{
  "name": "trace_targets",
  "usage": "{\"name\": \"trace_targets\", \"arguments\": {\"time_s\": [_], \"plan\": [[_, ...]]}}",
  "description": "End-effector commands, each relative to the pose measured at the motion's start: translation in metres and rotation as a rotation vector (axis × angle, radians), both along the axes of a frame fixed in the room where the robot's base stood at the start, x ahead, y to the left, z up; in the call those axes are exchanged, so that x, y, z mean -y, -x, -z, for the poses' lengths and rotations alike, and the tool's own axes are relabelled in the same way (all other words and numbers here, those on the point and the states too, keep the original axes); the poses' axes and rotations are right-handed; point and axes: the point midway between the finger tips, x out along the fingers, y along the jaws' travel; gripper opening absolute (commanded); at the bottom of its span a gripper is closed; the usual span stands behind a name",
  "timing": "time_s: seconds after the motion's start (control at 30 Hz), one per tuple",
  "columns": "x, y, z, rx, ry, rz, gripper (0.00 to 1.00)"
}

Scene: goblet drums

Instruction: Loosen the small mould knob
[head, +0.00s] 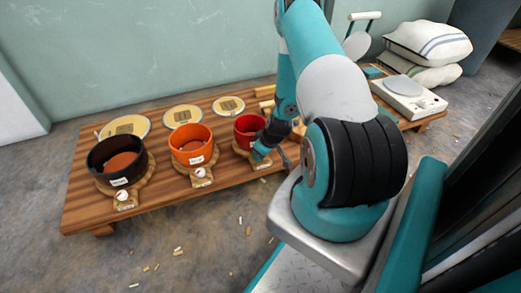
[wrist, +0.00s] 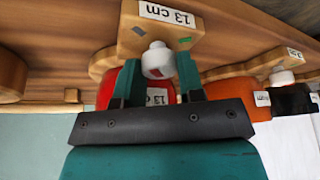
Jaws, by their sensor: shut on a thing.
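The small red mould (head: 246,122) stands on its wooden base at the right of the row of moulds. In the wrist view, the red mould (wrist: 106,90) shows behind my fingers, with a "13 cm" label on its wooden base (wrist: 200,38). Its white knob (wrist: 157,62), with a red mark, sits between the two fingers. My gripper (wrist: 159,76) is shut on this knob. In the head view, my gripper (head: 261,152) is low in front of the red mould and hides the knob.
The orange mould (head: 193,156) and the larger black mould (head: 110,170) stand to the left, each with a white knob in front. Round discs (head: 183,116) lie behind. A white scale-like device (head: 409,97) is at the right. Small pale scraps litter the floor.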

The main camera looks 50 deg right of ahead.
Motion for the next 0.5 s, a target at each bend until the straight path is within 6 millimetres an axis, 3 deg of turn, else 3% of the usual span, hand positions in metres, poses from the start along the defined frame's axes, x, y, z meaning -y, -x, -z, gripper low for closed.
{"name": "trace_targets", "arguments": {"time_s": [0.5], "plan": [[-0.0002, -0.0013, 0.0007, 0.002, 0.000, -0.110, 0.12]]}}
